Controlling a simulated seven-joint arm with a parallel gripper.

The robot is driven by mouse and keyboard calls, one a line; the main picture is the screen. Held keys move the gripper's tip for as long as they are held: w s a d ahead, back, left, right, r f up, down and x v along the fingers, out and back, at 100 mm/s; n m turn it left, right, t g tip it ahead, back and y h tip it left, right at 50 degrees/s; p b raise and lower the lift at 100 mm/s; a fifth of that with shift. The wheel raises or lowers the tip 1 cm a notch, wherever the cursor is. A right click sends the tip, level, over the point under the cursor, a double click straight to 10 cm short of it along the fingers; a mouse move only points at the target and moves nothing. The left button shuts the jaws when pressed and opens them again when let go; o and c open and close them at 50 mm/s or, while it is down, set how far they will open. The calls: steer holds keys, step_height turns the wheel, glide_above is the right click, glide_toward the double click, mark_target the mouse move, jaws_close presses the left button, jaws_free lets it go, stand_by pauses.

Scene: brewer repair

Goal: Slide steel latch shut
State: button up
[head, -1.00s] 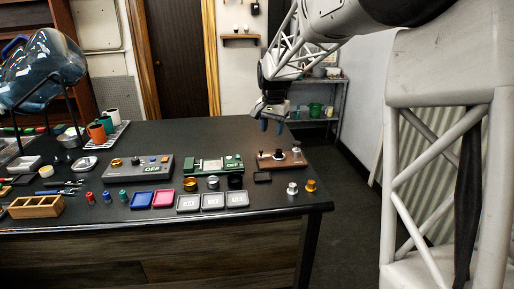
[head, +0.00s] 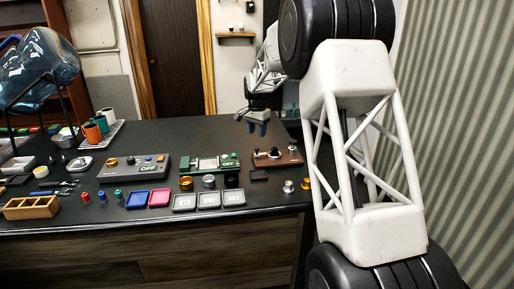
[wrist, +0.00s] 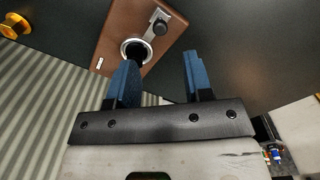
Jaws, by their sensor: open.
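The brown wooden box (head: 277,157) stands at the right end of the black table. In the wrist view the box (wrist: 120,28) shows a steel latch (wrist: 158,19) with a black knob. A steel-ringed round opening (wrist: 135,50) lies next to the latch, and its dark inside shows. My gripper (head: 257,130) hangs above and behind the box in the head view, apart from it. In the wrist view my gripper (wrist: 160,62) has two blue fingers spread wide with nothing between them. The left fingertip overlaps the ring in the picture.
A green device (head: 209,163) and a grey device (head: 133,168) stand left of the box. Several small trays, one of them pink (head: 160,198), and metal caps line the front. A gold knob (wrist: 14,25) shows in the wrist view. The table behind the devices is clear.

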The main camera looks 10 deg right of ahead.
stand_by(0.4)
steer(key=shift+f, duration=3.85)
jaws_close()
